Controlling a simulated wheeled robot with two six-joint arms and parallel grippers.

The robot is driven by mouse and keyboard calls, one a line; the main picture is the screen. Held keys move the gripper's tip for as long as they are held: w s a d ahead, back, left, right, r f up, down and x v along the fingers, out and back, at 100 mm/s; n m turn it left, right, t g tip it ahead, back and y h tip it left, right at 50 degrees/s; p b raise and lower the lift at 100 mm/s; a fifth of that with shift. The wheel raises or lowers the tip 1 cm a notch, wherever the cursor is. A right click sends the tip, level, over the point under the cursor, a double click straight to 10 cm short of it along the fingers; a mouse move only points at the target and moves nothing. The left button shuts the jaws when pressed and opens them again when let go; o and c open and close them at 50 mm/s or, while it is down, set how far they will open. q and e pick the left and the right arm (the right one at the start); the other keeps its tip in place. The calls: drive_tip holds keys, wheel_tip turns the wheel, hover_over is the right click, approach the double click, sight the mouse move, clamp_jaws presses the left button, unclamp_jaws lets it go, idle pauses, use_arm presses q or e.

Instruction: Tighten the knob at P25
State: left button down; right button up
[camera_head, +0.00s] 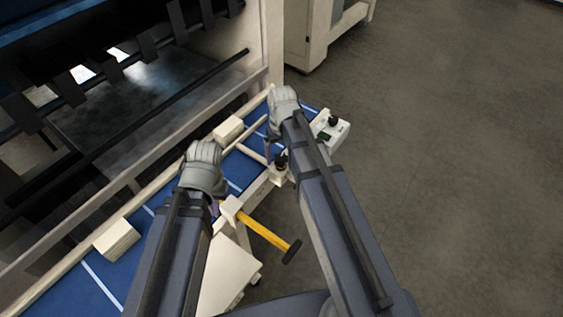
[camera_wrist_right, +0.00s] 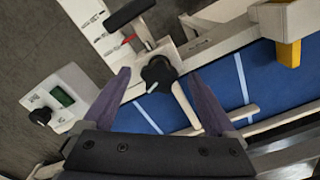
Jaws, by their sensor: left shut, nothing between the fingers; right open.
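A black lobed knob (camera_wrist_right: 157,73) sits on a cream bracket, beside a white scale plate (camera_wrist_right: 103,32) with a red pointer (camera_wrist_right: 127,40). The scale marks are too small to read. My right gripper (camera_wrist_right: 158,82) is open, with its purple fingers on either side of the knob in the picture; I cannot tell whether they touch it. In the head view, a dark knob (camera_head: 281,159) shows on the front rail, and the right fingers are mostly hidden. My left gripper (camera_head: 213,206) is shut and empty, left of the yellow handle.
A yellow bar handle (camera_head: 264,236) with a black end sticks out from the front rail. A control box (camera_head: 330,131) with a green screen and black dial stands at the right end. Cream blocks (camera_head: 228,129) lie along the blue bed (camera_head: 182,189). Open floor lies to the right.

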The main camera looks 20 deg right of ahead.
drive_tip(key=shift+f, duration=0.5)
drive_tip(key=shift+r, duration=0.1)
drive_tip(key=shift+c, duration=0.4)
drive_tip(key=c, duration=1.3)
